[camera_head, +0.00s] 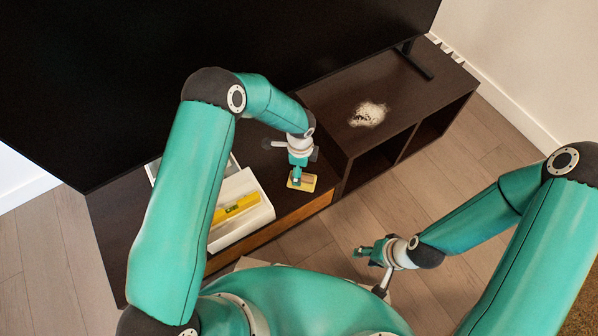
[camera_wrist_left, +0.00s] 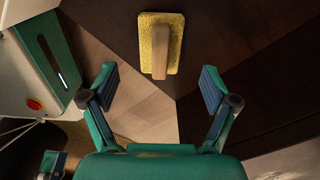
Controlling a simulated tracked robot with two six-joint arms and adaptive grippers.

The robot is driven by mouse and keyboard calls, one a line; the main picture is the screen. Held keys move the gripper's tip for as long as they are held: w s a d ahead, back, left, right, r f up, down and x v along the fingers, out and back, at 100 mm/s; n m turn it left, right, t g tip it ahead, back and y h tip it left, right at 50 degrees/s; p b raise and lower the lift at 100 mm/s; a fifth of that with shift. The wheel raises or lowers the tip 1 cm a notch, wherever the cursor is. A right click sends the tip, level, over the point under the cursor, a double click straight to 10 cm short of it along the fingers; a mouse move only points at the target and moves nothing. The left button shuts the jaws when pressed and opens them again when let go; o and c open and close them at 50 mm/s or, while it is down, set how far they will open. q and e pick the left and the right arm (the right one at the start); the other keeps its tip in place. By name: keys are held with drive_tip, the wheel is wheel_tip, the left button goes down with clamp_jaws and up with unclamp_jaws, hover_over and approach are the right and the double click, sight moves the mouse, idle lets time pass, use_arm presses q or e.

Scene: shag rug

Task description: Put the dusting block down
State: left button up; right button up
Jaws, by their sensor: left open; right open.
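The dusting block (camera_head: 304,183) has a yellow pad and a wooden handle. It lies on the dark cabinet top near its front edge, with the handle up in the left wrist view (camera_wrist_left: 160,50). My left gripper (camera_head: 298,172) is just above it in the head view. In the left wrist view my left gripper (camera_wrist_left: 158,80) has its two fingers spread wide, with nothing between the tips; the block shows beyond them. My right gripper (camera_head: 368,251) is open and empty above the wooden floor, right of the cabinet front.
A white tray (camera_head: 262,211) holding a yellow level (camera_head: 236,208) stands left of the block. A patch of white dust (camera_head: 368,114) lies on the raised right part of the cabinet (camera_head: 425,108). A large black screen (camera_head: 110,80) stands behind.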

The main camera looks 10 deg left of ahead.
use_arm(q)
wheel_tip(320, 180, up, 5)
drive_tip(key=p, duration=0.1)
drive_tip(key=s+f+n+h, duration=0.1)
drive_tip(key=s+n+h, duration=0.1)
drive_tip(key=s+n, duration=0.8)
drive_tip(key=s+a+f+n+h, duration=0.1)
drive_tip(key=s+n+h, duration=0.1)
drive_tip(key=s+n, duration=0.8)
drive_tip(key=shift+s+a+f+t, duration=0.25)
drive_tip(key=shift+s+a+t, duration=0.05)
drive_tip(key=shift+s, duration=0.7)
drive_tip(key=shift+r, duration=0.1)
